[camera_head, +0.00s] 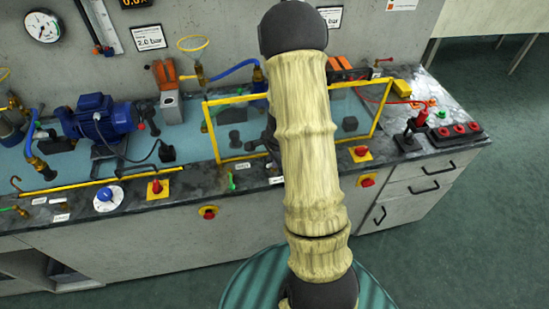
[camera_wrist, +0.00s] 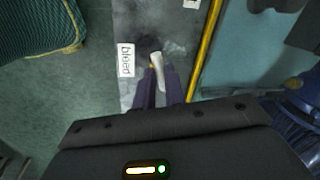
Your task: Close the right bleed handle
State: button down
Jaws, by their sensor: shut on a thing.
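In the head view my pale-sleeved arm covers the middle of the bench and hides the handle and most of my gripper.
A yellow rail (camera_wrist: 205,45) runs close along the right of the handle in the wrist view. The head view shows a yellow frame (camera_head: 213,135), a blue pump (camera_head: 100,117), a red stop button (camera_head: 156,187) and a red-black terminal block (camera_head: 453,131). Floor lies open at right.

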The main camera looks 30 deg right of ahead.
jog(key=shift+w+a+m+h+p, duration=0.1)
jog(key=shift+m+h+p, duration=0.45)
jog(key=shift+m, duration=1.45)
jog(key=c, duration=1.5)
grip_release()
jog(key=shift+r, duration=0.15)
jog(key=p+v, duration=0.6)
jog(key=v, duration=1.1)
jog(key=shift+r, duration=0.1)
